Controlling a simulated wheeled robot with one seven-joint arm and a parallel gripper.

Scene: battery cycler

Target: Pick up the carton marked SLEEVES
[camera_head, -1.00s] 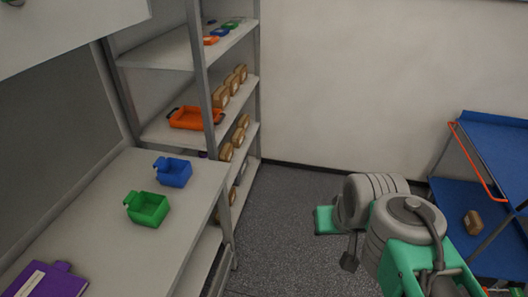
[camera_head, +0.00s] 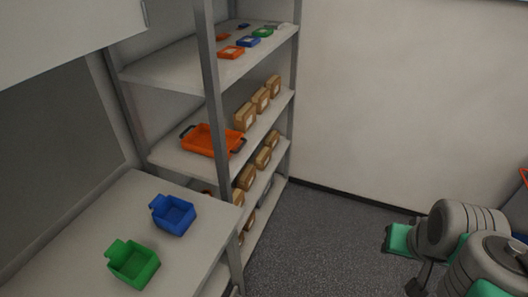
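Several small brown cartons with pale labels stand in rows on the grey shelving unit. One row of cartons (camera_head: 261,99) is on the shelf with the orange tray, and another row of cartons (camera_head: 263,157) is on the shelf below. The labels are too small to read, so I cannot tell which carton is marked SLEEVES. My folded grey and green arm is at the lower right, well apart from the shelves. A dark part at its end, perhaps my gripper (camera_head: 417,286), is partly cut off by the bottom edge, and its fingers cannot be made out.
An orange tray (camera_head: 211,139) with dark handles sits left of the upper carton row. Small coloured boxes (camera_head: 248,41) lie on the shelf above. A blue bin (camera_head: 173,214) and a green bin (camera_head: 133,263) stand on the pale bench (camera_head: 80,225). The dark floor (camera_head: 325,235) before the shelves is clear.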

